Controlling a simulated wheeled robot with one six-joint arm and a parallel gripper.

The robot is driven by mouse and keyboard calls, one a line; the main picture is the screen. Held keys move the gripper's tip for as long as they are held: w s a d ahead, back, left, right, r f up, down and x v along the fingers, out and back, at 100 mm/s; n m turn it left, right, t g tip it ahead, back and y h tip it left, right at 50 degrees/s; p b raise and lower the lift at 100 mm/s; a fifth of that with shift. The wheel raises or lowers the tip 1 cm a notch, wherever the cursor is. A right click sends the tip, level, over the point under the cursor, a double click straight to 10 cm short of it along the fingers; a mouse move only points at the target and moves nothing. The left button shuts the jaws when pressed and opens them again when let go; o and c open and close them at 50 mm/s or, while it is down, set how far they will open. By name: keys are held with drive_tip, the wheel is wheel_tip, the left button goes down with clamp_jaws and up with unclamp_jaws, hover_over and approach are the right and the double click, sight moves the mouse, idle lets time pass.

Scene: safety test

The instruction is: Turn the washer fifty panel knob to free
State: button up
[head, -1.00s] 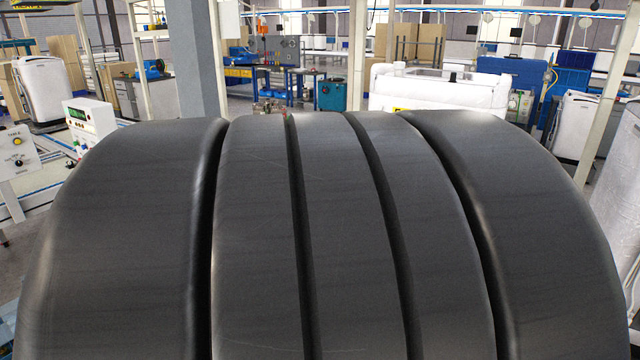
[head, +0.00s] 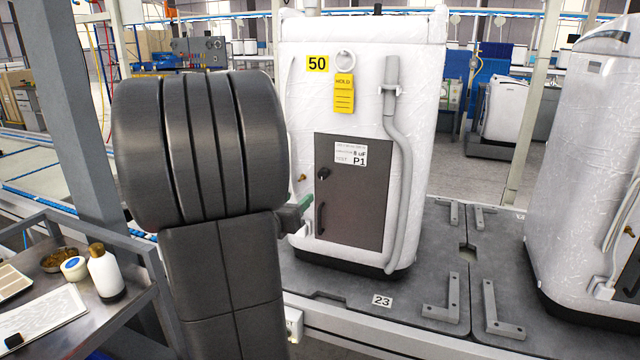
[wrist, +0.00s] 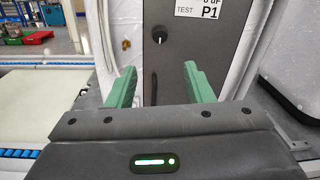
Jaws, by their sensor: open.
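The washer (head: 345,85) with a yellow 50 label stands wrapped in white film on the platform. A dark panel (head: 360,205) marked P1 is on its lower front. The small round black knob (head: 323,173) is at the panel's upper left, above a vertical handle (head: 321,218). In the wrist view the knob (wrist: 159,37) shows a light, roughly upright mark; its lettering is not readable. My gripper (wrist: 158,76) is open and empty, green fingers apart, pointing toward the panel below the knob. In the head view my arm hides most of the gripper (head: 303,208).
A yellow hold tag (head: 344,95) and a grey hose (head: 398,150) hang on the washer's front. Another wrapped washer (head: 590,160) stands right. A metal cart (head: 105,320) with a bottle (head: 105,272) is at lower left. L-shaped brackets (head: 445,300) lie on the platform.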

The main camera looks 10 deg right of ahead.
sight(322, 176)
drive_tip(key=p+x, duration=0.1)
drive_tip(key=x, duration=1.2)
drive_tip(key=shift+w, duration=0.1)
drive_tip(key=c, duration=1)
